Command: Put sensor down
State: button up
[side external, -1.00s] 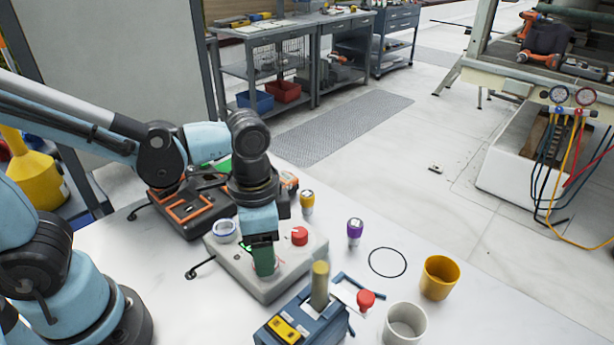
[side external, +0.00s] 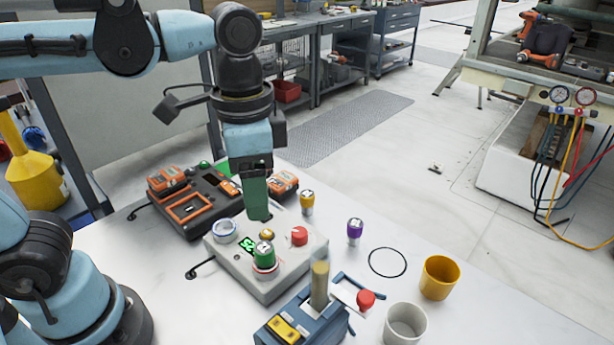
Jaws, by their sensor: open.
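A green sensor (side external: 264,254) with a pale top stands upright on the grey box (side external: 271,290), in a red-rimmed round spot near its front. A green lit display shows beside it. My gripper (side external: 258,215) is above the sensor, pointing down, open and empty, with a gap between them. A yellow sensor (side external: 307,202) and a purple sensor (side external: 355,231) stand on the white table to the right of the box.
A red button (side external: 299,236) and a white-blue ring (side external: 224,231) are on the box. A blue device with a post (side external: 319,283), yellow cup (side external: 439,278), white cup (side external: 405,323) and black ring (side external: 388,262) are at right. An orange-black charger (side external: 205,200) is behind.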

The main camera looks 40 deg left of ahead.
jog(key=w+a+f+n+t, duration=0.1)
jog(key=a+f+n+t, duration=0.1)
jog(key=a, duration=0.3)
jog(key=w+a+f+n+t, duration=0.2)
jog(key=a+f+n+t, duration=0.1)
jog(key=a+n+t, duration=0.1)
jog(key=shift+w+a+f+n+t, duration=0.25)
jog(key=shift+a+f+n+t, duration=0.15)
jog(key=shift+a+t, duration=0.3)
